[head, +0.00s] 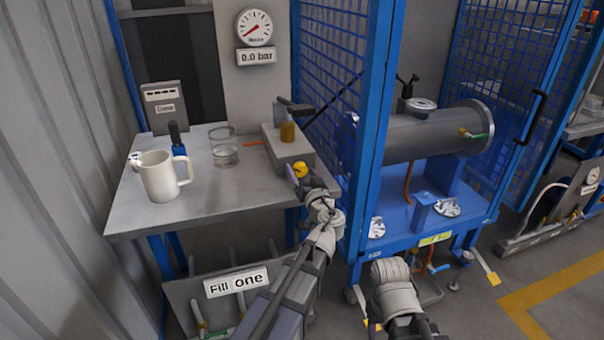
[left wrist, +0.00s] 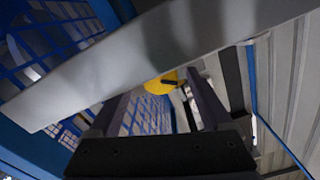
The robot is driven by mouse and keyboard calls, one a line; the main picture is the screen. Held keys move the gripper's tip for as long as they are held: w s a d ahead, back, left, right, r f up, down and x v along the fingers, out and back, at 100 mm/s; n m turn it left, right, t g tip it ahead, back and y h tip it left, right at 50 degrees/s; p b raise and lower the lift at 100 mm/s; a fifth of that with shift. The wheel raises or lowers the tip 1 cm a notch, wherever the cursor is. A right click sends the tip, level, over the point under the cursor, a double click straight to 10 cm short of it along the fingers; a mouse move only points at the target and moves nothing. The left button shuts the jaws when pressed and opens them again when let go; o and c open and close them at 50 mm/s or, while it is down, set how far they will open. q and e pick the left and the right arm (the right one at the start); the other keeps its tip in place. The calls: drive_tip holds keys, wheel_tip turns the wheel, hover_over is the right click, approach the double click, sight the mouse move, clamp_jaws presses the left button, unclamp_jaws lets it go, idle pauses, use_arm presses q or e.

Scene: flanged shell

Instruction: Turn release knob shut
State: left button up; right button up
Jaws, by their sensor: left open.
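My left gripper (head: 297,180) is at the knob in the head view. In the left wrist view its two dark fingers (left wrist: 163,110) are apart, with the knob ahead between them. I cannot tell whether they touch it. My right arm shows at the lower middle, but its gripper is not visible.
The bench (head: 240,190) carries a white mug (head: 160,178), a glass of water (head: 224,150) and the pump block (head: 285,148). A gauge (head: 254,28) above reads 0.0 bar. The blue mesh cage (head: 375,130) with a grey flanged shell (head: 430,135) stands close right.

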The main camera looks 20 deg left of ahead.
use_arm(q)
drive_tip(key=v, duration=0.7)
drive_tip(key=shift+s+d, duration=0.25)
drive_tip(key=shift+s, duration=0.1)
drive_tip(key=shift+w+a+n, duration=0.75)
drive_tip(key=shift+w+n, duration=0.25)
drive_tip(key=shift+w, duration=0.1)
drive_tip(key=shift+w+a+n, duration=0.7)
drive_tip(key=shift+w+n, duration=0.3)
drive_tip(key=shift+w, duration=0.05)
drive_tip(key=shift+w+a+n, duration=0.75)
drive_tip(key=shift+w+n, duration=0.25)
drive_tip(key=shift+w, duration=0.1)
clamp_jaws()
